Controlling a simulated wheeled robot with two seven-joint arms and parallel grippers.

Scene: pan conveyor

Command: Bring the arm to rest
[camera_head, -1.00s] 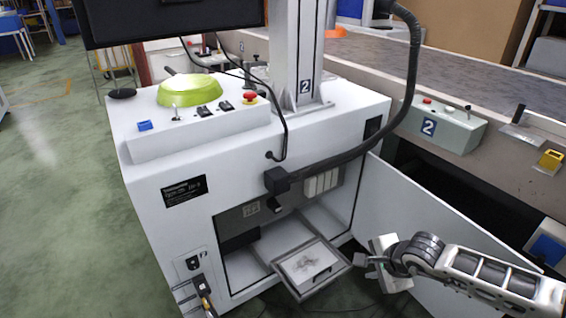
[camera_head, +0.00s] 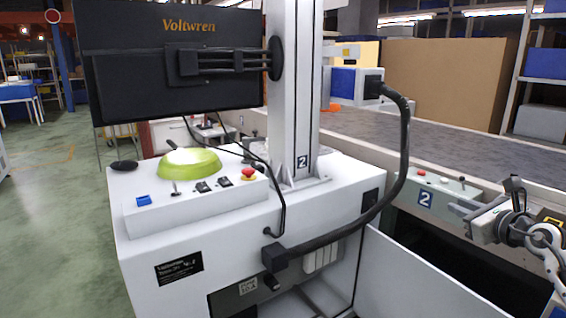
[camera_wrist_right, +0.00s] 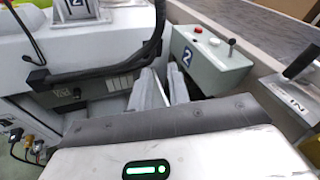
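My right gripper (camera_head: 468,209) is at the right edge of the head view, raised in front of the grey control box marked 2 (camera_head: 425,198) by the conveyor. In the right wrist view, its two pale fingers (camera_wrist_right: 163,88) stand a little apart with a dark gap and nothing visible between them. The control box (camera_wrist_right: 211,51) shows just beyond them. My left gripper is in neither view.
The conveyor (camera_head: 430,148) runs behind.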

